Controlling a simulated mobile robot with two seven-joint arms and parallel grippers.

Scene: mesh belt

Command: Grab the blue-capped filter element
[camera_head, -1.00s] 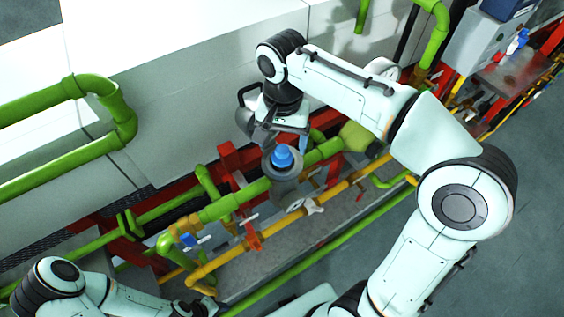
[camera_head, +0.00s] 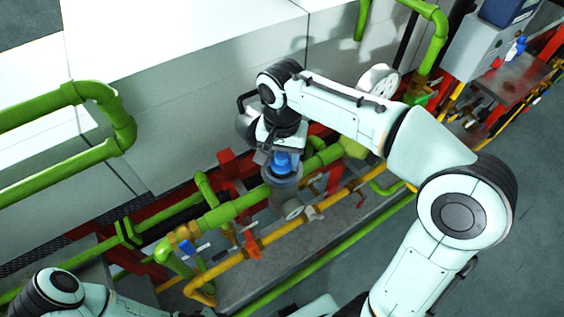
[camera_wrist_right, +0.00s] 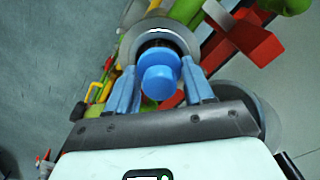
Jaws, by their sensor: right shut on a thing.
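The blue-capped filter element (camera_head: 283,161) sits in the round grey opening of the filter housing (camera_head: 284,182) on the green pipe line. In the right wrist view, its blue cap (camera_wrist_right: 159,75) lies between the two blue-grey fingers. My right gripper (camera_head: 281,156) reaches down from above and is shut on the element at the housing mouth. It also shows in the right wrist view (camera_wrist_right: 160,92). The lower part of the element is hidden inside the housing. My left arm shows at the lower left, but its gripper is out of view.
Green pipes (camera_head: 235,209) and a yellow pipe (camera_head: 270,238) run beside the housing, with red supports (camera_head: 232,168) behind. A large white cabinet (camera_head: 190,70) stands behind them. A grey box (camera_head: 470,50) is at the upper right. Clear floor (camera_head: 510,240) lies at the right.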

